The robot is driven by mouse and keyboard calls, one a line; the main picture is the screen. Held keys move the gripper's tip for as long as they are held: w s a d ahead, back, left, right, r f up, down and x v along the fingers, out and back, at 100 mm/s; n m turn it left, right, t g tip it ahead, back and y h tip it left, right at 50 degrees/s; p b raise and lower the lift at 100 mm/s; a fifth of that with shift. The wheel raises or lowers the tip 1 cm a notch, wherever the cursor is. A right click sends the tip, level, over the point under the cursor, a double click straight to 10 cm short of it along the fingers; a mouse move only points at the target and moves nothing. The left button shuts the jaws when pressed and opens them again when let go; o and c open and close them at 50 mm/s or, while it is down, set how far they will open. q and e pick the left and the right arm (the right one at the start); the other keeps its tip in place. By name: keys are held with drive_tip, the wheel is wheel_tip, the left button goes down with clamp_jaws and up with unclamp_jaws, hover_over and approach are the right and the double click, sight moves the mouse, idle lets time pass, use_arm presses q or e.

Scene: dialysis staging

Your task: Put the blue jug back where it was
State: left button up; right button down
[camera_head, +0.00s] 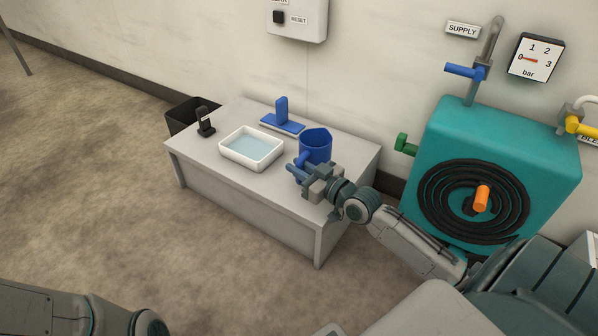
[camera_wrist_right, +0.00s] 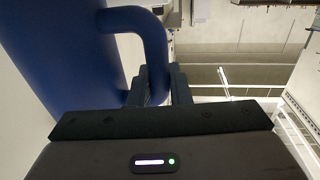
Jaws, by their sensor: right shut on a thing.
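The blue jug (camera_head: 316,142) is upright over the right part of the grey table (camera_head: 222,125), to the right of the white tray. I cannot tell whether its base touches the table, as my gripper and arm hide its lower part. My right gripper (camera_head: 300,168) is at the jug's near left side, shut on its handle. The right wrist view shows the jug's body (camera_wrist_right: 65,55) at the left and its curved handle (camera_wrist_right: 155,45) between the fingers (camera_wrist_right: 158,88). At the lower left of the head view only a part of my left arm shows, not its gripper.
A white tray (camera_head: 233,158) of pale liquid stands mid-table. A blue plate with an upright block (camera_head: 282,122) lies behind it, and a small black stand (camera_head: 205,124) is at the left. A teal machine (camera_head: 435,140) with a coiled black hose stands to the right.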

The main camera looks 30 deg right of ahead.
drive_tip(key=shift+f, duration=0.1)
drive_tip(key=c, duration=1.3)
unclamp_jaws()
drive_tip(key=shift+c, duration=0.2)
drive_tip(key=shift+f, duration=0.1)
drive_tip(key=shift+s+d, duration=0.1)
drive_tip(key=shift+s, duration=0.25)
drive_tip(key=p+v, duration=0.5)
drive_tip(key=v, duration=0.3)
drive_tip(key=shift+s+d+p, duration=0.1)
drive_tip(key=shift+s+p, duration=0.3)
drive_tip(key=shift+s+d+f, duration=0.1)
drive_tip(key=shift+s+d, duration=0.05)
drive_tip(key=shift+s, duration=0.5)
